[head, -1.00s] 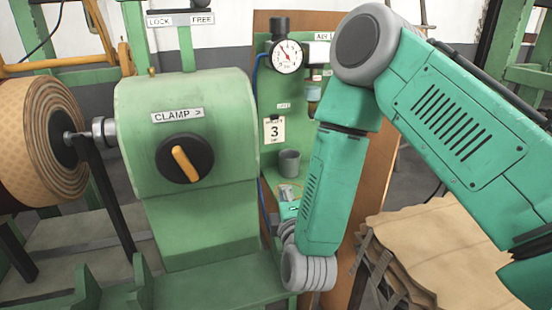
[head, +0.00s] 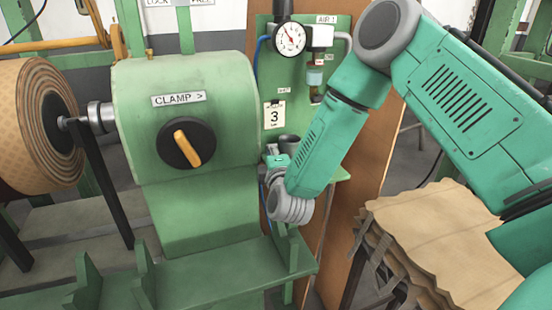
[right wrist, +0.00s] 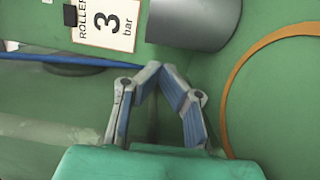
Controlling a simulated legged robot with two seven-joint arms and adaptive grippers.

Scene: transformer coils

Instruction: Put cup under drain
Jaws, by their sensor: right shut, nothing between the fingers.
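The grey cup (head: 289,141) stands on a small green shelf (head: 331,174) in front of the green panel, its lower part hidden by my right gripper (head: 277,160). In the right wrist view the cup (right wrist: 195,18) shows at the top edge, just beyond the fingertips. There my right gripper (right wrist: 160,70) is shut and empty, its tips close together and apart from the cup. The air unit with a bluish bowl (head: 315,77) and a drain end (head: 316,97) hangs on the panel, above and right of the cup. My left gripper is out of view.
A gauge (head: 289,38) and a "3 bar" card (head: 274,115) are on the panel. The green clamp housing (head: 187,130) with its knob stands close on the left. A stack of brown sheets (head: 440,240) lies at the right.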

